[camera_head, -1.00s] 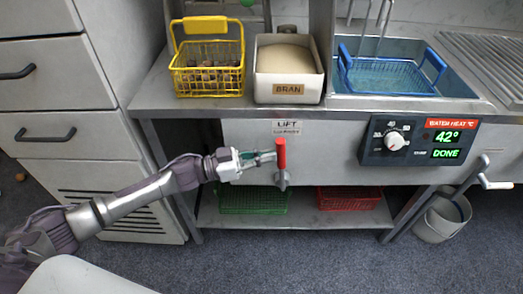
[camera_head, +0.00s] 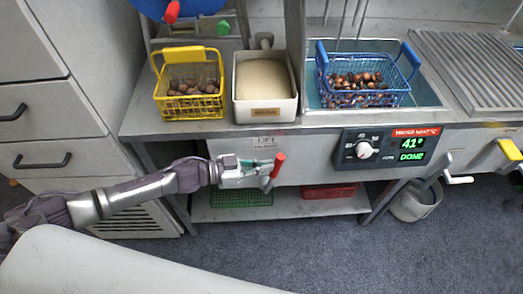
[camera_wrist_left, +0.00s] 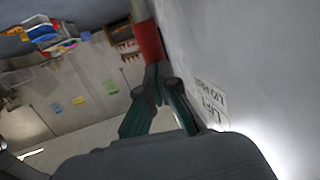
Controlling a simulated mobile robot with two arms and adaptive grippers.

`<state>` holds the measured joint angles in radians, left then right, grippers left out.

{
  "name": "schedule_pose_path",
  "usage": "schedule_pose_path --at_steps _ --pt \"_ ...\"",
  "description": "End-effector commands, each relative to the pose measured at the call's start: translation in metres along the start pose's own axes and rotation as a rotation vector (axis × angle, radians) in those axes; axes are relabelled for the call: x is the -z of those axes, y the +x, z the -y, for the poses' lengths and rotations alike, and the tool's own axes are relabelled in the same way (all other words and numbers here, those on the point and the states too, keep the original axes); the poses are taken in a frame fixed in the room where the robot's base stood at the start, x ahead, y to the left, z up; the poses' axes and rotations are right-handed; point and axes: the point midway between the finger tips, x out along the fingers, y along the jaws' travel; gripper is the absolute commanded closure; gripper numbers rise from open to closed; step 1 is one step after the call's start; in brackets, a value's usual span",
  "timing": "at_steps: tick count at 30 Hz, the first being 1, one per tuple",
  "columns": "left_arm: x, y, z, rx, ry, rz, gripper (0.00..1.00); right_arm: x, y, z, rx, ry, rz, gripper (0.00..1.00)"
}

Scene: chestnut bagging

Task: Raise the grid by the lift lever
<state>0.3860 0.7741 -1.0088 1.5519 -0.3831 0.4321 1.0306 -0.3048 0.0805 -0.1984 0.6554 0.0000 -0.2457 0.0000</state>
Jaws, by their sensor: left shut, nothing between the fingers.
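The lift lever with its red handle (camera_head: 278,165) is on the steel front panel below the LIFT label (camera_head: 264,141), its handle leaning right. My left gripper (camera_head: 264,168) is shut and empty, its fingertips right beside the lever. In the left wrist view, the closed fingers (camera_wrist_left: 157,75) meet at the lower end of the red handle (camera_wrist_left: 149,40); I cannot tell whether they touch it. The blue basket (camera_head: 330,100) stands high in the water basin (camera_head: 425,92) with brown chestnuts showing in it. The grid under it is hidden; thin rods (camera_head: 345,20) rise behind. My right gripper is not in view.
A yellow basket of chestnuts (camera_head: 190,115) and a white bran box (camera_head: 265,114) stand left of the basin. The control panel (camera_head: 388,147) reads 41° and DONE. Green (camera_head: 240,199) and red (camera_head: 330,191) crates sit on the lower shelf. A grey bucket (camera_head: 415,206) stands right.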

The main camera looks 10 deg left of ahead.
Motion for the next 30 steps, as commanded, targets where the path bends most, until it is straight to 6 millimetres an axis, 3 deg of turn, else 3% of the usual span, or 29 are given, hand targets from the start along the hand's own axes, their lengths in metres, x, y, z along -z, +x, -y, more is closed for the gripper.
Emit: schedule_pose_path --at_steps 4,20,30 --pt "0.006 0.005 -0.004 -0.001 0.009 0.043 1.0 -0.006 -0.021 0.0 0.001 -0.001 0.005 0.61" --pt "0.011 0.034 -0.01 -0.002 0.045 0.225 1.0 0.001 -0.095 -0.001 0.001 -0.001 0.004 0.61" --pt "0.001 0.07 -0.018 -0.005 0.05 0.238 1.0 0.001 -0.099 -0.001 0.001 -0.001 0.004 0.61"
